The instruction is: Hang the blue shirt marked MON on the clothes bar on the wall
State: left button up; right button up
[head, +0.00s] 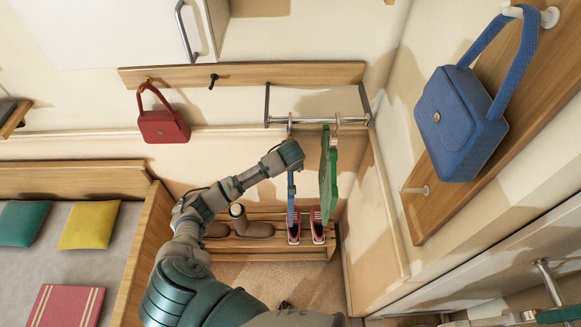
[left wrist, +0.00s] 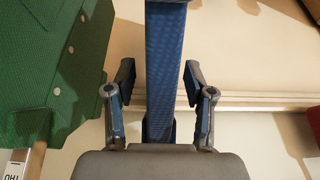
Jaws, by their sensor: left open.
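The blue shirt (head: 290,192) hangs edge-on from the left end of the metal clothes bar (head: 305,121) on the wall. Its MON mark is not visible. A hook shows above it at the bar. My left gripper (head: 288,156) is at the upper part of the shirt, just below the bar. In the left wrist view the blue shirt (left wrist: 162,60) runs as a narrow strip between the two fingers of my left gripper (left wrist: 158,85). The fingers stand apart with a gap on both sides of it. My right gripper is not in view.
A green shirt (head: 328,178) hangs close to the right on the same bar and fills the left of the wrist view (left wrist: 60,75). A shoe rack (head: 265,257) with shoes stands below. A red bag (head: 163,125) and blue bag (head: 458,120) hang on wall hooks.

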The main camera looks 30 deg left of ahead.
pick_arm(q)
jog(key=v, duration=1.1)
jog(key=shift+s+d+r, duration=0.1)
jog(key=shift+s+r, duration=0.1)
jog(key=shift+r, duration=0.15)
